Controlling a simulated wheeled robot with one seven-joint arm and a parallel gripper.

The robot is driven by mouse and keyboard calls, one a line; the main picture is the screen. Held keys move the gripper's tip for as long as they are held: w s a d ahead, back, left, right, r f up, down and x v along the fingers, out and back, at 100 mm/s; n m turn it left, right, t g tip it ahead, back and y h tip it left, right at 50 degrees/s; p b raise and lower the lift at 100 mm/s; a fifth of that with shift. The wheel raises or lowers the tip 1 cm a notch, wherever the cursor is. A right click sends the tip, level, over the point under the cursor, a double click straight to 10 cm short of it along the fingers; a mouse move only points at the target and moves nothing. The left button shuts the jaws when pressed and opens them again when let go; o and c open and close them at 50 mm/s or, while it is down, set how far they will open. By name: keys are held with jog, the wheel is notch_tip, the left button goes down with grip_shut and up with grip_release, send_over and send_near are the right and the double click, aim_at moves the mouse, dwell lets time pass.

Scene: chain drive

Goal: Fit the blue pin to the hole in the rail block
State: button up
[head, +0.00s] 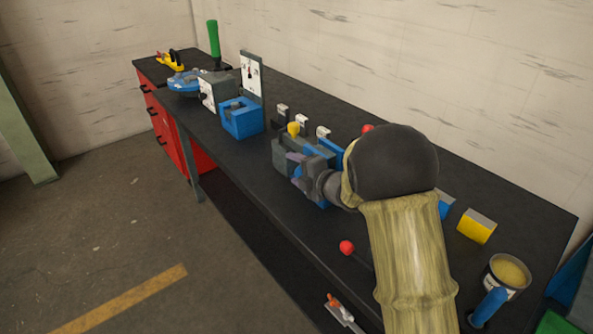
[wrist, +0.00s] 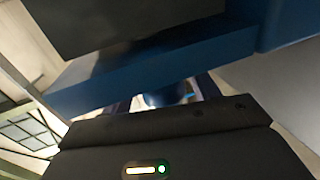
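In the head view my gripper (head: 303,172) is at the front side of a grey and blue block assembly (head: 318,150) near the middle of the bench, which may be the rail block. A small blue patch shows at my gripper's fingers. In the wrist view a rounded blue part (wrist: 166,97), possibly the blue pin, shows just beyond the dark gripper body (wrist: 165,145), under a wide blue block face (wrist: 140,75). Whether the fingers touch the rounded part is unclear. The hole is not visible in either view.
A blue box (head: 241,120) and a grey machine with white plates stand left of the assembly. A yellow block (head: 477,227) and a tin (head: 507,273) stand at the right. A red knob (head: 347,247) is near the front edge. My arm covers part of the bench.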

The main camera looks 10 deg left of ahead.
jog(key=b+v, duration=0.1)
jog(key=v, duration=1.6)
jog(key=shift+s+d+f, duration=0.1)
dwell(0.4)
